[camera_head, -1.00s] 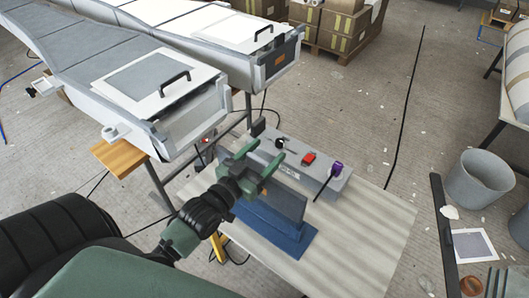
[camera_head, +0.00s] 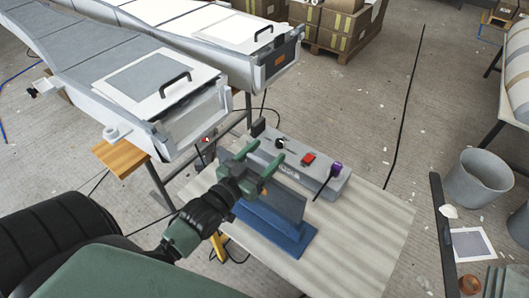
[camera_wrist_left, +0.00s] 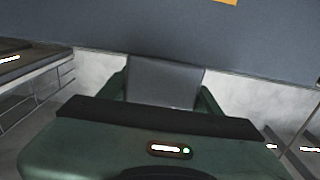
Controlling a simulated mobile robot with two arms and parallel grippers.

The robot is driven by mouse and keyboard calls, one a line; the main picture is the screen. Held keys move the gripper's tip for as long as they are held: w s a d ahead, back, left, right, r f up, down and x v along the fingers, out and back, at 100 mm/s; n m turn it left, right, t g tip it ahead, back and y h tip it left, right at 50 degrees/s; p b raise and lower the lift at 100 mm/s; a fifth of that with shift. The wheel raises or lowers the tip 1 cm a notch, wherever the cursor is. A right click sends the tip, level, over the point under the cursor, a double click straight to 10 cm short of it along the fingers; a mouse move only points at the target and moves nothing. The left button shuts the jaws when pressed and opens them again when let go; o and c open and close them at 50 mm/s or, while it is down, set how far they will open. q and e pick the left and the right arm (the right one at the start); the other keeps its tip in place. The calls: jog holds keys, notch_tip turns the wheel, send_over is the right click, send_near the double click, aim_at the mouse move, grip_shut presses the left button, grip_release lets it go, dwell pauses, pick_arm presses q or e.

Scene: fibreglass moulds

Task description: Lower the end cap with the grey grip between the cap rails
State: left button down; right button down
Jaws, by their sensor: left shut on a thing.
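The end cap (camera_head: 288,203) is a dark grey upright plate. It stands in a blue stand (camera_head: 285,238) on the light bench, and an orange patch on it shows at the top of the left wrist view. My left gripper (camera_head: 265,158) is at the cap's upper left side. In the left wrist view, its green fingers are shut on the grey grip (camera_wrist_left: 165,82), with the cap's dark face (camera_wrist_left: 150,35) just beyond. The cap rails (camera_head: 205,121) are the pale uprights at the near mould's end, up and left of the gripper. No cap shows between them. My right gripper is out of view.
A grey box (camera_head: 315,173) with a red switch and purple plug stands behind the cap. The near mould (camera_head: 85,65) carries a lid with a black handle. The far mould's end holds a dark cap (camera_head: 281,59) with an orange label. The bench's right side (camera_head: 365,220) is clear.

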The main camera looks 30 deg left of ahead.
pick_arm(q)
jog(key=shift+f+b, duration=1.4)
jog(key=shift+f, duration=0.65)
jog(key=shift+f+b, duration=1.25)
jog(key=shift+f, duration=0.7)
jog(key=shift+c, duration=2.2)
grip_release()
jog(key=shift+o, duration=1)
jog(key=s+b, duration=0.1)
jog(key=s, duration=0.6)
jog(key=shift+s+a, duration=0.3)
jog(key=shift+s, duration=0.1)
